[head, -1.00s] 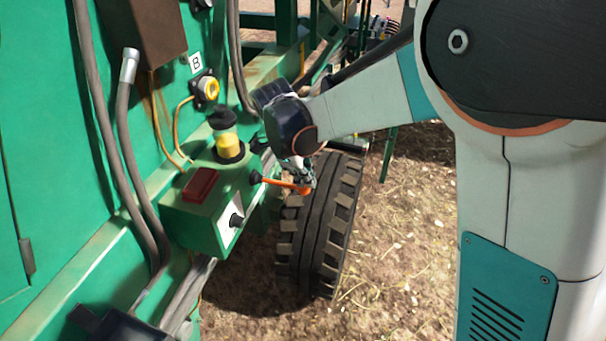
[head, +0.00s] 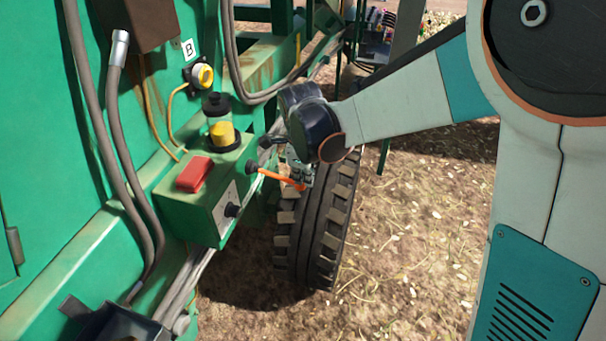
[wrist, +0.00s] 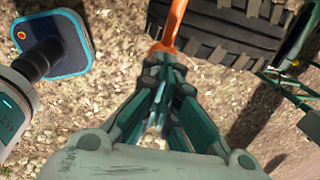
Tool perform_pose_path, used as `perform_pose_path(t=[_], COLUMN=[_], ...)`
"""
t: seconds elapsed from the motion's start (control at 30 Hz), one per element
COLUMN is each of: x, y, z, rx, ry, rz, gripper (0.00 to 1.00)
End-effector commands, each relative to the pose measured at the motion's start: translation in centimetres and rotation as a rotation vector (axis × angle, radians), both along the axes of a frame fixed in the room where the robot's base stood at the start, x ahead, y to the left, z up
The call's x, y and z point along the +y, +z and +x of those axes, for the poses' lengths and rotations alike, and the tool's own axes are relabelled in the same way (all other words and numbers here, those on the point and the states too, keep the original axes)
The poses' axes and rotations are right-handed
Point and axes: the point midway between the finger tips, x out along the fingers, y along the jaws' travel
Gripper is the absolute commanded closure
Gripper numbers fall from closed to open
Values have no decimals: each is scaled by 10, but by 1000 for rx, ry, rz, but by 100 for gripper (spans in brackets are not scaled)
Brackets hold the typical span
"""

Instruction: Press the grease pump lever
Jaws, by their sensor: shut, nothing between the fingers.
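The grease pump is a green box on the green machine's side, with a clear reservoir of yellow grease (head: 221,133) on top. Its orange lever (head: 275,175) sticks out to the right from a black pivot and slopes slightly down. My gripper (head: 300,178) is at the lever's free end, partly hidden by my wrist. In the wrist view the lever (wrist: 173,22) runs down to the tips of my shut gripper (wrist: 164,62). The fingertips overlap the lever's end; I cannot tell whether they touch. Nothing is held between the fingers.
A red button (head: 194,174) and a black knob (head: 232,210) are on the pump box. A large black tyre (head: 318,225) stands just below and behind the lever. Grey hoses (head: 120,150) hang on the left. Open straw-covered ground (head: 410,230) lies to the right.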

Motion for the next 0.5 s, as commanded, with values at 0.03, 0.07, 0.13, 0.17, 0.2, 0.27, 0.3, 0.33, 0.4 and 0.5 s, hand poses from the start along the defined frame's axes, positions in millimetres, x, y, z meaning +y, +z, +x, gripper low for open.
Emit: perform_pose_path(t=[0.03,0.07,0.13,0.17,0.2,0.27,0.3,0.33,0.4,0.5], x=[-2,-3,-3,-2,-2,-2,0,1,1,2], y=[-10,-14,-22,-25,-29,-34,-37,-40,-44,-48], z=[-1,-1,-1,-1,-1,0,0,0,0,1], rx=[-10,-19,-35,-41,-50,-61,-65,-65,-63,-63], ry=[-2,-3,-4,-3,-3,-3,0,1,1,1], rz=[29,50,95,115,139,171,179,177,175,174], gripper=[100,100,100,100,100,100,100,100,100,100])
